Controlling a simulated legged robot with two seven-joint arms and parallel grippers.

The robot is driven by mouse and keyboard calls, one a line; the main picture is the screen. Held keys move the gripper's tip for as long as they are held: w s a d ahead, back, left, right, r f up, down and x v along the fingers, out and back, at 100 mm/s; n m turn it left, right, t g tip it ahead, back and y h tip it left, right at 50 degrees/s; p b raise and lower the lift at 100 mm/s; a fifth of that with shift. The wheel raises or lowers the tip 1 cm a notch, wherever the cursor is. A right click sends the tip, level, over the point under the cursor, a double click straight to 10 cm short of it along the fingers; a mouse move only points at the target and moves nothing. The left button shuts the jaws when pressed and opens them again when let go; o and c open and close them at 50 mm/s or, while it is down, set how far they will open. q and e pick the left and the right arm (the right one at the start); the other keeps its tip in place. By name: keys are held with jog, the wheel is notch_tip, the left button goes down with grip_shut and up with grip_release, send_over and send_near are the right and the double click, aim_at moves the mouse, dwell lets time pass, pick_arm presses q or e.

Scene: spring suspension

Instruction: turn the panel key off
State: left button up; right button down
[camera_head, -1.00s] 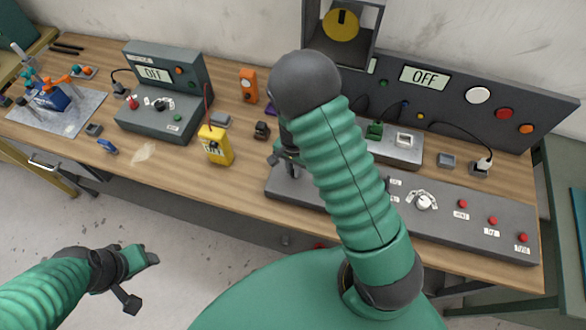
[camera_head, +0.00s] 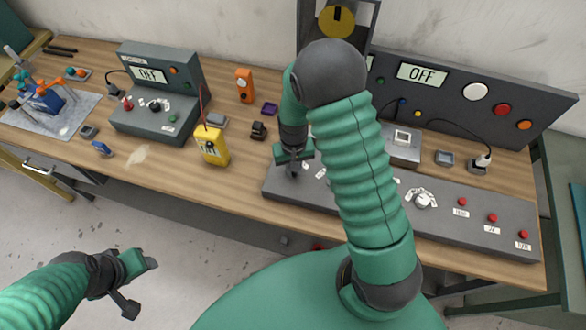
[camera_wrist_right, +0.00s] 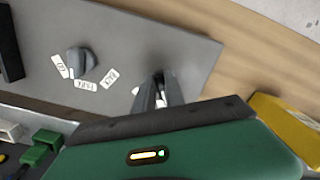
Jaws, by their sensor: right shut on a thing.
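The grey control panel (camera_head: 460,228) lies along the front right of the bench. My right gripper (camera_head: 294,171) points down at its left end. In the right wrist view the fingers (camera_wrist_right: 161,92) are close together on a small, mostly hidden piece, probably the panel key; its turn position cannot be told. Beside it stand a dark rotary knob (camera_wrist_right: 80,62) and white labels, one reading PARK (camera_wrist_right: 86,85). My left gripper (camera_head: 141,284) is open and empty in front of the bench, above the floor.
A yellow meter (camera_head: 212,146) stands left of the panel. A grey upright board (camera_head: 450,90) with an OFF display (camera_head: 421,73) stands behind. A grey console (camera_head: 158,100) also shows OFF. Bare wood (camera_head: 225,190) lies along the front edge, left of the panel.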

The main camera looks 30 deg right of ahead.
jog(key=shift+w+d+r, duration=0.15)
jog(key=shift+w, duration=0.2)
jog(key=c, duration=1.8)
grip_release()
jog(key=o, duration=0.4)
jog(key=shift+f, duration=0.2)
jog(key=shift+s, duration=0.1)
jog(key=shift+r, duration=0.3)
notch_tip(320, 180, up, 16)
jog(key=b, duration=0.1)
jog(key=shift+r, duration=0.1)
